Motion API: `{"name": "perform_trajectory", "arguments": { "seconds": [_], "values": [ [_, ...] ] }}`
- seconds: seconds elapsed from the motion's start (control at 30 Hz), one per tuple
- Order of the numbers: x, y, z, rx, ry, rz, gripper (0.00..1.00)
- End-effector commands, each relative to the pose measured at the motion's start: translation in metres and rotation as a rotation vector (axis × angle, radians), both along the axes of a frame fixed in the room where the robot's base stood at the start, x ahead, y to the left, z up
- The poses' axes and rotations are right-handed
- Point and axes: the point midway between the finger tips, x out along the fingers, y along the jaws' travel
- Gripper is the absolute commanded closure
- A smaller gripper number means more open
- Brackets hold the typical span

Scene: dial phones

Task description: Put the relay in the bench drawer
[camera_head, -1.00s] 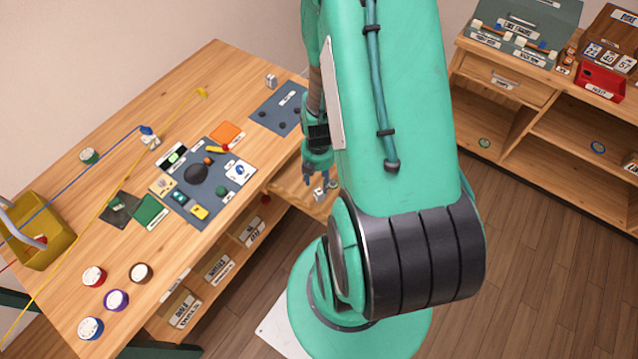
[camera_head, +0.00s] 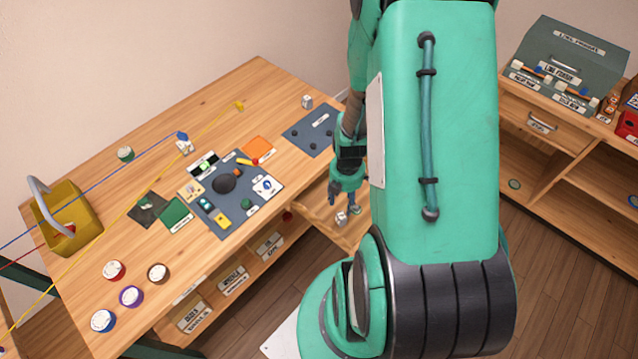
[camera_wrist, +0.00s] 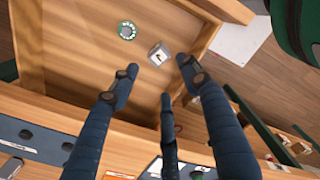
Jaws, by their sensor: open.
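A small pale cube with a dark mark, which looks like the relay (camera_wrist: 158,54), lies on the floor of the open bench drawer (camera_wrist: 75,55). In the head view the cube (camera_head: 341,219) shows inside the pulled-out drawer (camera_head: 318,212) under the bench's right side. My gripper (camera_wrist: 157,80) is open, with its fingers spread and nothing between them. Its fingertips point at the cube, which appears apart from them and just beyond. In the head view my gripper (camera_head: 346,192) hangs over the drawer, close to the cube.
A green-rimmed round disc (camera_wrist: 127,30) lies in the drawer beside the cube. Another pale block (camera_head: 307,102) stands on the bench behind a blue-grey mat (camera_head: 312,128). Parts cover a second mat (camera_head: 230,208). A yellow basket (camera_head: 75,222) stands at left.

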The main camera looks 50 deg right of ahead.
Motion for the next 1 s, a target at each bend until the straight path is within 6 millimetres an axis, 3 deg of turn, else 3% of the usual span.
{"name": "perform_trajectory", "arguments": {
  "seconds": [0.17, 0.37, 0.57, 0.7, 0.83, 1.0],
  "values": [
    [0.003, 0.000, 0.004, -0.004, -0.004, -0.007, 0.53],
    [0.025, 0.006, 0.037, -0.026, -0.029, -0.071, 0.53],
    [0.065, 0.029, 0.108, -0.056, -0.094, -0.222, 0.53],
    [0.090, 0.059, 0.170, -0.063, -0.158, -0.358, 0.53],
    [0.103, 0.094, 0.226, -0.051, -0.222, -0.488, 0.53],
    [0.105, 0.143, 0.293, -0.006, -0.302, -0.658, 0.53]
  ]
}}
